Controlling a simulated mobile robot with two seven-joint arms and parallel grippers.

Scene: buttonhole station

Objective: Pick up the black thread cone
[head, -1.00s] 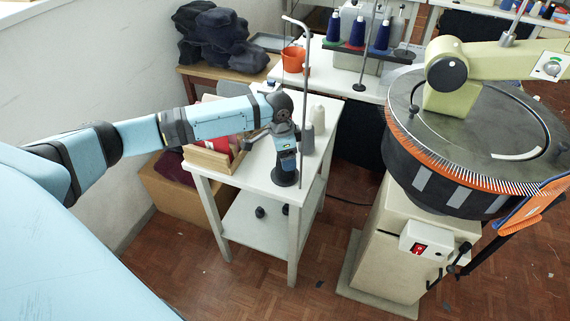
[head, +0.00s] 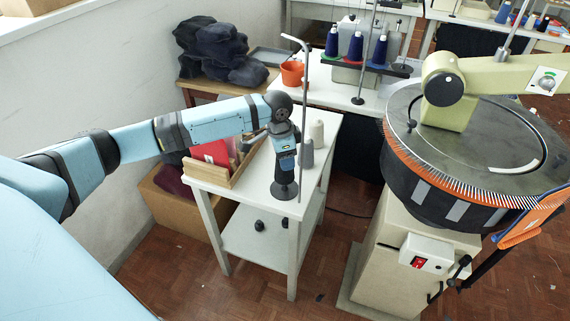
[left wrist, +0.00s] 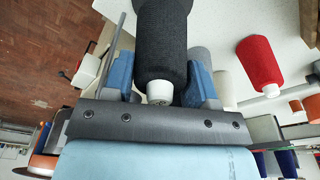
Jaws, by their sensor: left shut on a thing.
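The black thread cone (left wrist: 160,35) is between the blue fingers of my left gripper (left wrist: 161,78) in the left wrist view, its pale tip pointing toward the camera. In the head view my left gripper (head: 285,162) reaches down over the small white table, shut on the dark cone (head: 284,178). A round dark stand base with a tall grey rod is right at the cone's foot; I cannot tell whether the cone clears it. My right gripper is not in view.
A grey cone (head: 307,154) and a cream cone (head: 316,132) stand close right of the gripper. A wooden box (head: 207,172) with red contents is on the left. A red cone (left wrist: 259,64) shows in the left wrist view. The round machine (head: 460,150) stands right, across a gap.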

